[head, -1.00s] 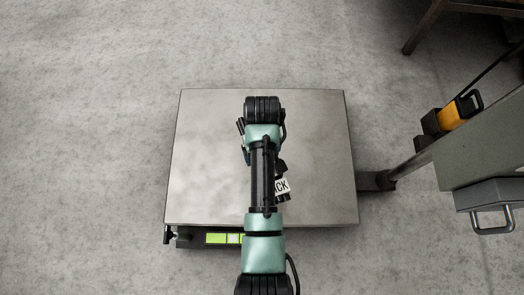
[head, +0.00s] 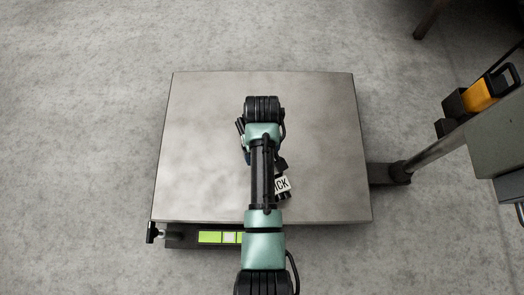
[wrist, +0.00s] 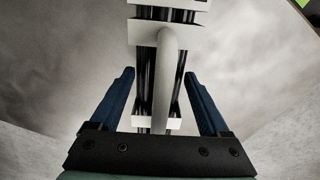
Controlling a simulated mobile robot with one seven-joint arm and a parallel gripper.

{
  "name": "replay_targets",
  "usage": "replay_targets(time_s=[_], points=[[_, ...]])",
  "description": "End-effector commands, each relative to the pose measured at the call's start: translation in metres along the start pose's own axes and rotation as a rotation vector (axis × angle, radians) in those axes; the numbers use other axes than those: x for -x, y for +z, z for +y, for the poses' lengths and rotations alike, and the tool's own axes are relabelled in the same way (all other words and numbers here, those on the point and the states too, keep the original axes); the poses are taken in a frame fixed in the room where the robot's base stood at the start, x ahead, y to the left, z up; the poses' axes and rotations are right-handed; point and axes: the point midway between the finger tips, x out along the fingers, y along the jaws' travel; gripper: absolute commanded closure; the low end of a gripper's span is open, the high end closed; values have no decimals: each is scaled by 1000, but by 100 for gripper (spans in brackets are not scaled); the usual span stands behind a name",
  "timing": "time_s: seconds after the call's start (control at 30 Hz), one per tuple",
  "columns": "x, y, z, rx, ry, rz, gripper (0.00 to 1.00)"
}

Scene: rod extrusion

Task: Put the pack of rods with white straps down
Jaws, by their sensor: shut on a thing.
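The pack of black rods (head: 284,196) shows in the head view mostly hidden under my arm, with a white label reading "ICK" at its right side. In the wrist view the pack has white straps (wrist: 146,32) across dark rods and a pale handle (wrist: 166,75) running along it. My gripper (wrist: 157,77) has its blue fingers on either side of the pack and is shut on it. The pack is over the grey metal platform (head: 205,130). I cannot tell whether it touches the surface.
The platform top is otherwise bare around my arm. A green-yellow marking (head: 210,237) is on its front edge. A post (head: 433,152) with a grey box and a yellow-black device (head: 479,95) stands at the right. A dark furniture leg (head: 430,20) is at the top right.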

Motion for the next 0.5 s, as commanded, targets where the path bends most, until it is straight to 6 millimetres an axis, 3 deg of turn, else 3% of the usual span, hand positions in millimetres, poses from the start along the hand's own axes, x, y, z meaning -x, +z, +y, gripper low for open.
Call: replay_targets(time_s=[0.23,0.5], points=[[-31,-1,0,0,1,2,100],[-31,-1,1,0,2,3,100]])
